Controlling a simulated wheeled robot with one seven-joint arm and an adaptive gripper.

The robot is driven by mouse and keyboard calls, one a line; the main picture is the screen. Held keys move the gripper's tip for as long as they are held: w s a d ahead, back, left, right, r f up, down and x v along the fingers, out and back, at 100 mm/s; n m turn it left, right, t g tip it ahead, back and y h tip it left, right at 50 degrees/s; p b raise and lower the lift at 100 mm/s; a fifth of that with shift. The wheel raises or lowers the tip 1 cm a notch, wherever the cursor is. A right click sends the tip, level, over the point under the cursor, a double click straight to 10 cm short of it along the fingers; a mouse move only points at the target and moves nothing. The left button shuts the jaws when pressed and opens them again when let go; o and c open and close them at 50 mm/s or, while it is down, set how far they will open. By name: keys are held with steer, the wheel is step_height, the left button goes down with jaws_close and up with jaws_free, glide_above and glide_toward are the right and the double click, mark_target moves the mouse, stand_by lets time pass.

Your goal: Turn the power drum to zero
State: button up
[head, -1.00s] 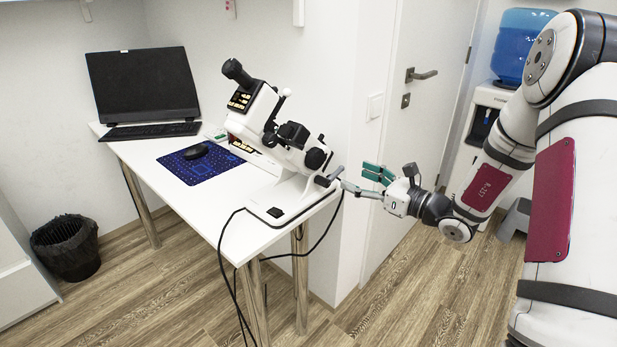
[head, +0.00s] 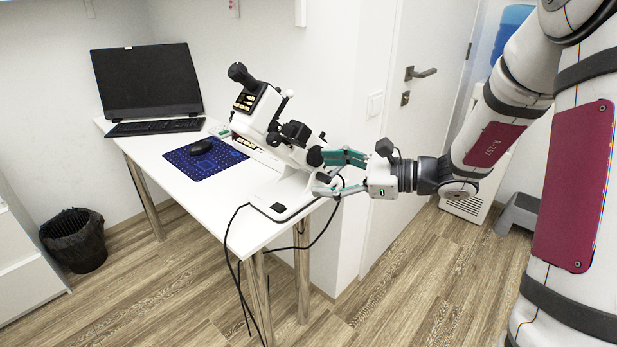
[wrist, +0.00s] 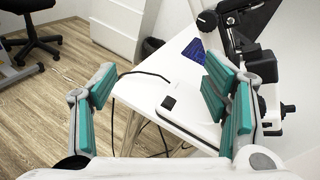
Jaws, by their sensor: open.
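The white and black lens-measuring instrument (head: 268,122) stands tilted on its base on the white table. A round black knob (head: 315,157), apparently the power drum, is on its near right side, just beyond the upper finger; its scale is not readable. My gripper (head: 322,173) is open and empty at the right of the instrument, with one teal-padded finger above the other. I cannot tell whether the upper finger touches the knob. In the wrist view, the spread fingers of my gripper (wrist: 160,88) have the instrument (wrist: 240,40) behind and right of the right finger.
A bin (head: 75,240) stands left; a door (head: 415,140) is behind my arm.

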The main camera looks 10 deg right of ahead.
steer(key=s+a+r+n+g+p, duration=0.1)
steer(key=s+a+r+n+g, duration=0.2)
steer(key=s+a+n, duration=0.1)
steer(key=s+a, duration=0.1)
steer(key=s, duration=0.1)
steer(key=shift+s+a+r+g+p, duration=0.2)
steer(key=shift+s+r+g+p, duration=0.05)
steer(key=shift+s+g+p, duration=0.1)
steer(key=s+a+r+n+g+h+p, duration=0.1)
steer(key=s+r+n+g+h+p, duration=0.15)
steer(key=s+n, duration=0.45)
steer(key=s+a+r+n+g+h+p, duration=0.1)
steer(key=s+r+n+h+p, duration=0.25)
steer(key=s, duration=0.75)
steer(key=s+d+r+n+t+h+p, duration=0.3)
steer(key=s+d+r+n+h+p, duration=0.2)
steer(key=s+d+r+n+h, duration=0.2)
steer(key=s+d+r, duration=0.1)
steer(key=s+d, duration=0.1)
steer(key=s, duration=0.1)
steer(key=shift+d+r+h, duration=0.2)
steer(key=shift+r+h, duration=0.1)
